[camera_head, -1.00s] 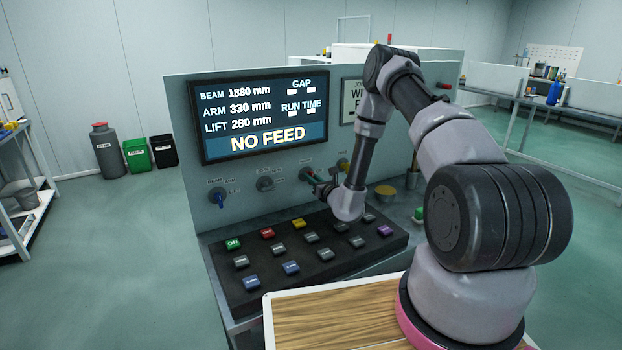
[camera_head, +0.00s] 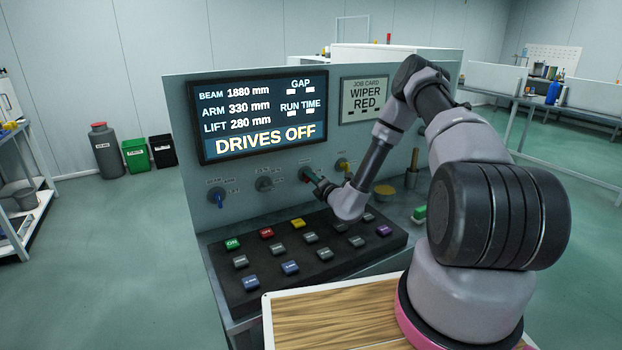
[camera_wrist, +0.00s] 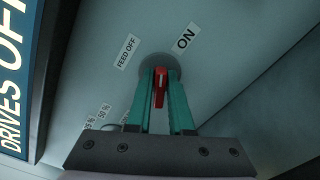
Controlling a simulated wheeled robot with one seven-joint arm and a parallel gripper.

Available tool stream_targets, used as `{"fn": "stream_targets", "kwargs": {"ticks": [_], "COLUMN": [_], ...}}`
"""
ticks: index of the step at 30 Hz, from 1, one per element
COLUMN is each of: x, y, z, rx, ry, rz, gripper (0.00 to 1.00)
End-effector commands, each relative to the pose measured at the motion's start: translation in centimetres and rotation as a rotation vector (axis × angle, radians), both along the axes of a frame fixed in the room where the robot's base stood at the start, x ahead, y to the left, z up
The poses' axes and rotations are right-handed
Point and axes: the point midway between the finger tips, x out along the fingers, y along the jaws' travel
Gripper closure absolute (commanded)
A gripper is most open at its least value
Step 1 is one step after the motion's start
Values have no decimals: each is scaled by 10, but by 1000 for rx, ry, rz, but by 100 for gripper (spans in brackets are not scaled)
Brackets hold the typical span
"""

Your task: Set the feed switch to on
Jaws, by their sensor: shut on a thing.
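The feed switch, a red-handled knob (camera_wrist: 159,88) on a round grey base, is on the panel between the labels "FEED OFF" (camera_wrist: 127,52) and "ON" (camera_wrist: 186,40) in the wrist view. My gripper (camera_wrist: 160,84) is shut on the handle, with a teal finger on each side. The fingers hide part of it, and I cannot tell exactly which label it points at. In the head view my gripper (camera_head: 314,179) reaches the panel below the screen's right corner. The screen (camera_head: 262,115) reads "DRIVES OFF".
A blue selector (camera_head: 219,198), a grey knob (camera_head: 264,183) and a yellow knob (camera_head: 343,164) are on the same panel. A sloped black desk with several coloured buttons (camera_head: 268,232) lies below my wrist. A job card (camera_head: 366,98) reads "WIPER RED".

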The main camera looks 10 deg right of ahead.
Motion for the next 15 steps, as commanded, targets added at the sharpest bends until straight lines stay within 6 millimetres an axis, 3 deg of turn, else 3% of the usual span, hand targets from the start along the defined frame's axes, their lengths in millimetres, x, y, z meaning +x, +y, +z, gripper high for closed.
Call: {"fn": "stream_targets", "kwargs": {"ticks": [15], "x": [-1], "y": [-1], "z": [-3], "rx": [382], "ry": [126], "rz": [0], "gripper": [100]}}
